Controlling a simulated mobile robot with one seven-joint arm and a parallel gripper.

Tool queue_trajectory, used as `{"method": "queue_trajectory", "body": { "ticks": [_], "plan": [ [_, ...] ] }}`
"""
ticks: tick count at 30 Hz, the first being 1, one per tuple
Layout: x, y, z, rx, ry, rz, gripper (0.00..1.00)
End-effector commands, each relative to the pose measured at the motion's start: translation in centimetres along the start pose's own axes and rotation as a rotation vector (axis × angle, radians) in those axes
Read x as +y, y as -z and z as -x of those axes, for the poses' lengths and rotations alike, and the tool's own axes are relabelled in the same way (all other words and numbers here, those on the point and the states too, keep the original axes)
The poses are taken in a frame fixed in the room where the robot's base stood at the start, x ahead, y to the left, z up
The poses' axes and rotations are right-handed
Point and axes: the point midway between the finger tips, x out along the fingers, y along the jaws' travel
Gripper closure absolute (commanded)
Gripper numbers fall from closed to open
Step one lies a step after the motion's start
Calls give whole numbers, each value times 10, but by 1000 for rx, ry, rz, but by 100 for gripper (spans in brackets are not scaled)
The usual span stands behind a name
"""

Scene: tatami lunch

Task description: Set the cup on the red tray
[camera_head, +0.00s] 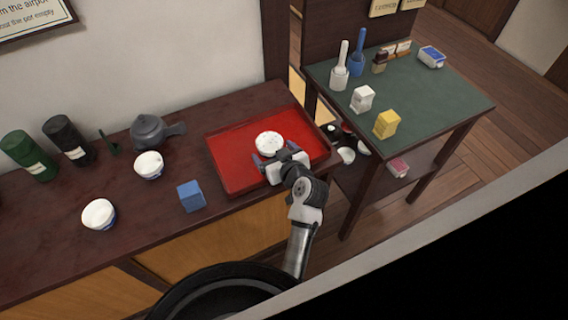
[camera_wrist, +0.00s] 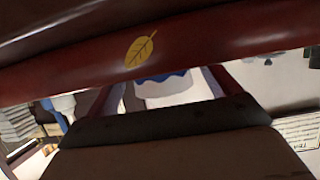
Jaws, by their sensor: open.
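A white cup (camera_head: 269,141) appears to stand upright on the red tray (camera_head: 228,165), right of the tray's middle. My gripper (camera_head: 275,157) is open at the cup's near side, its fingers spread toward the cup. I cannot tell whether a finger touches the cup. In the wrist view a dark red band with a yellow leaf mark (camera_wrist: 140,48) crosses the picture, and part of a white and blue thing (camera_wrist: 165,88), perhaps the cup, shows below it. Two more white-and-blue cups stand left of the tray, one near the teapot (camera_head: 149,165) and one farther left (camera_head: 98,214).
A grey teapot (camera_head: 149,131), a blue box (camera_head: 191,196), a dark canister (camera_head: 67,139) and a green canister (camera_head: 28,155) stand on the dark counter (camera_head: 140,215). A green-topped table (camera_head: 430,88) with bottles and small cartons is at the right.

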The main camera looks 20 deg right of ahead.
Motion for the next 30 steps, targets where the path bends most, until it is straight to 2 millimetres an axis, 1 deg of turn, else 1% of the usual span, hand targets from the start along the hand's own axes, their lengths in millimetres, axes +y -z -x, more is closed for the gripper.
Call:
{"method": "queue_trajectory", "body": {
  "ticks": [1,6,10,12,15,23,25,26,29,30],
  "plan": [
    [0,-4,12,0,-3,1,12],
    [0,-3,48,0,-3,0,12],
    [0,-2,68,0,-3,0,12],
    [0,-2,75,0,-2,0,12],
    [0,-1,81,0,-2,0,12],
    [-1,1,82,2,0,2,12],
    [-6,11,76,19,6,13,12],
    [-11,19,71,34,9,22,12],
    [-40,68,49,127,28,72,12],
    [-60,94,39,182,44,94,12]
  ]
}}
